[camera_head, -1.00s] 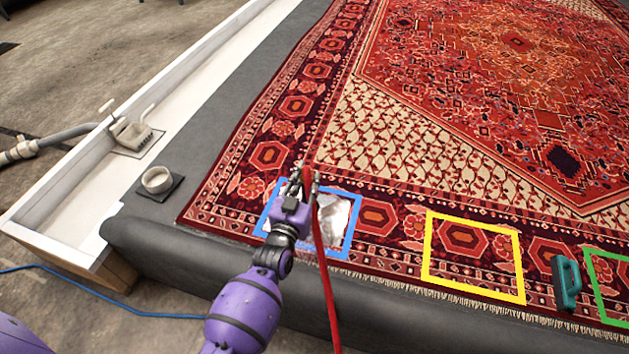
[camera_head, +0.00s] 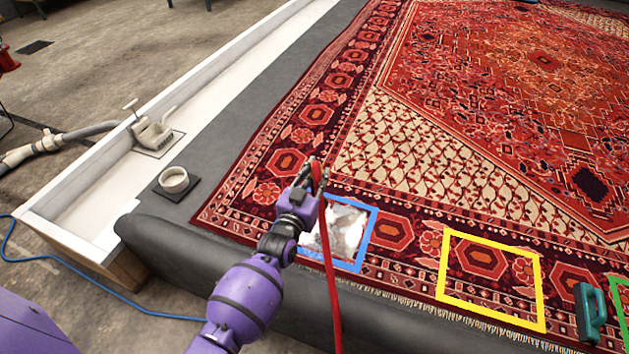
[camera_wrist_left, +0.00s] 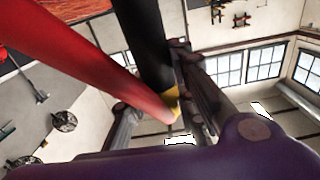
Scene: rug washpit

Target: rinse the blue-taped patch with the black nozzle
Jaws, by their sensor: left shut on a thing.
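The blue-taped patch (camera_head: 372,232) is a blue square on the rug's near border, with whitish foam (camera_head: 345,228) inside it. My left gripper (camera_head: 318,180) is over the square's upper left corner, shut on the black nozzle. A red hose (camera_head: 331,275) runs from the gripper down past the patch's left part. In the left wrist view, the black nozzle (camera_wrist_left: 150,45) and the red hose (camera_wrist_left: 90,55) meet at a yellow collar (camera_wrist_left: 173,104) by the fingers. In the head view the nozzle is hidden or too small to make out. My right gripper is out of view.
A yellow-taped square (camera_head: 441,262) and a green brush-like tool (camera_head: 590,312) lie to the right on the rug (camera_head: 480,130). A green-taped square (camera_head: 622,312) is at the right edge. A white trough (camera_head: 80,205) and a round cup (camera_head: 174,180) are at left.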

